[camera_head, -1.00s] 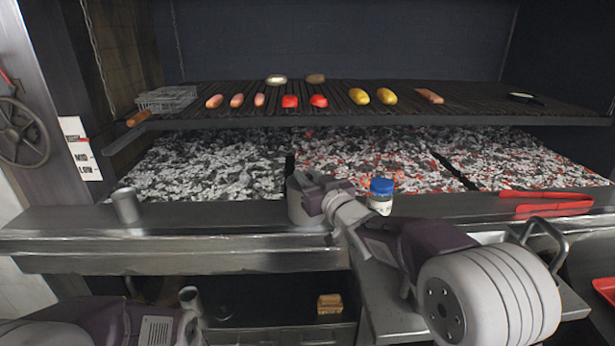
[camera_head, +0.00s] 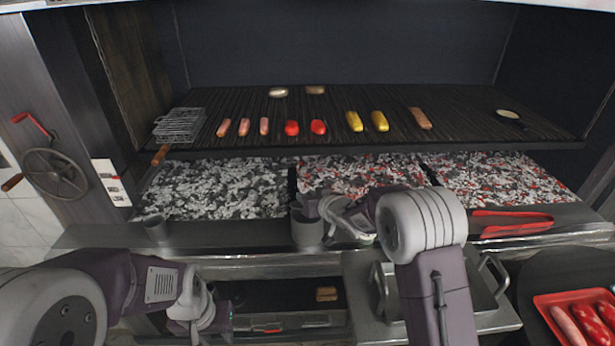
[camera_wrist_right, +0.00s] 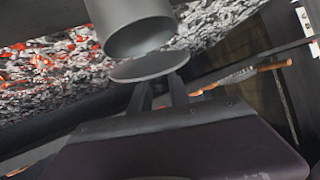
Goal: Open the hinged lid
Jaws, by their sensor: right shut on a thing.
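A grey cylindrical pot (camera_head: 307,233) stands on the grill's front ledge; it also shows large in the right wrist view (camera_wrist_right: 132,22). A thin round grey lid (camera_wrist_right: 150,66) sits close to the pot's rim in that view, tilted and apart from it on the near side. My right gripper (camera_head: 325,207) is beside the pot's top; its fingers (camera_wrist_right: 160,88) come together at the lid and are shut on it. The hinge is not visible. My left gripper (camera_head: 208,312) is low at the left, over the front of the ledge, and its fingers are unclear.
The rack (camera_head: 460,100) bears sausages, tomatoes and corn above glowing coals (camera_head: 490,178). A small grey cup (camera_head: 155,228) stands left on the ledge. Red tongs (camera_head: 510,222) lie to the right. A red tray (camera_head: 545,303) is at lower right. The ledge between cup and pot is clear.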

